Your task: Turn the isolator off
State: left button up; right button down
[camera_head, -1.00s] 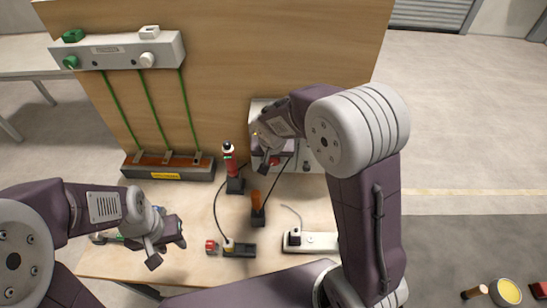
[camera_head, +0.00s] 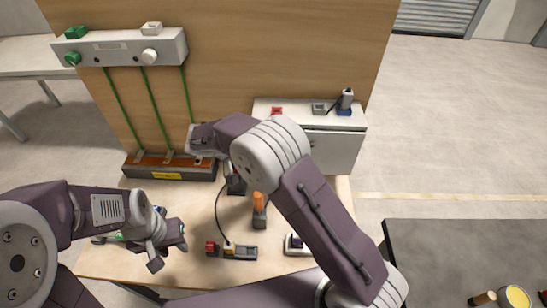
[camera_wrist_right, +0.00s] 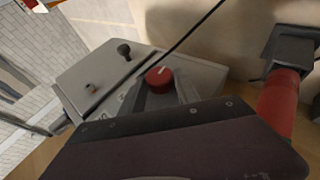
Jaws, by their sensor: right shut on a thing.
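A red knob (camera_wrist_right: 160,78) with a white mark sits on a light grey box (camera_wrist_right: 75,75) in the right wrist view; I take it for the isolator's knob. My right gripper (camera_wrist_right: 166,88) has its grey fingers on either side of this knob and is shut on it. In the head view my right arm crosses the middle and its fingertips are hard to make out; the knob cannot be told there. My left gripper (camera_head: 167,252) is open and empty above the bench's left front.
A grey cabinet (camera_head: 330,155) with small devices on top stands at the right. A red cylinder (camera_wrist_right: 279,105) is close beside my right gripper. An orange-handled device (camera_head: 259,210) and a small red block (camera_head: 211,248) are on the bench. A wooden board (camera_head: 300,50) closes the back.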

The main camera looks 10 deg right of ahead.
jog(key=shift+a+f+n+h, duration=0.1)
jog(key=shift+f+n+h, duration=0.05)
jog(key=shift+h, duration=0.45)
jog(key=shift+a+f+n+h, duration=0.1)
jog(key=shift+n+h, duration=0.05)
jog(key=shift+h, duration=0.45)
jog(key=shift+f+n+h+b, duration=0.15)
jog(key=shift+n+h+b, duration=0.2)
jog(key=shift+h, duration=0.75)
jog(key=c, duration=0.9)
grip_release()
jog(key=shift+a, duration=0.1)
